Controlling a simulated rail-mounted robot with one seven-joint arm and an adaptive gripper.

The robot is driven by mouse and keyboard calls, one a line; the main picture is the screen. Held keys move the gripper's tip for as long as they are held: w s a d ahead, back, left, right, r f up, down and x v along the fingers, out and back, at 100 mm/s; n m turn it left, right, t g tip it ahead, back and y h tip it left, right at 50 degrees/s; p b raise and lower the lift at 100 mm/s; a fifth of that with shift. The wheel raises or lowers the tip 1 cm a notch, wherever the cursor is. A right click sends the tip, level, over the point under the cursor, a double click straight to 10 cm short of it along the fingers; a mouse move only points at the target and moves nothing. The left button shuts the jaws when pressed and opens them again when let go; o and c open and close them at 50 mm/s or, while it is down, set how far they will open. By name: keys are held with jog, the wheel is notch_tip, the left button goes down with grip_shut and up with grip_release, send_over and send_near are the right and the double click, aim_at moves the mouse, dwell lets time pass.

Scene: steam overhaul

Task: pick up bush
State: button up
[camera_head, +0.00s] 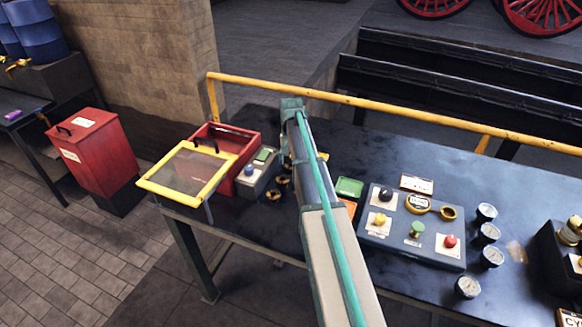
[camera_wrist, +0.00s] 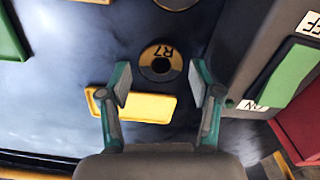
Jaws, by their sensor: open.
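A round brass bush (camera_wrist: 161,63) marked R7, with a dark centre hole, stands on the dark bench top in the wrist view. My gripper (camera_wrist: 160,82) is open, with its teal fingers to the left and right of the bush, and nothing is between the pads. I cannot tell how far above the bush the fingertips are. In the head view, small brass pieces (camera_head: 272,195) stand just left of my arm, which hides part of that area. Another brass ring (camera_wrist: 175,3) is cut off at the top of the wrist view.
A yellow tray (camera_wrist: 132,105) lies close to the bush. A grey box (camera_wrist: 240,60) with a green panel stands close on the right. A red bin (camera_head: 245,142) with a yellow-framed lid (camera_head: 190,172) is at the bench's left end. A control panel (camera_head: 410,235) lies right of my arm.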

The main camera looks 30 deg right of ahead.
aim_at(291, 166)
jog(key=shift+f+p, duration=0.5)
jog(key=shift+f, duration=1.15)
jog(key=c, duration=1)
jog(key=shift+c, duration=0.7)
jog(key=shift+r, duration=0.15)
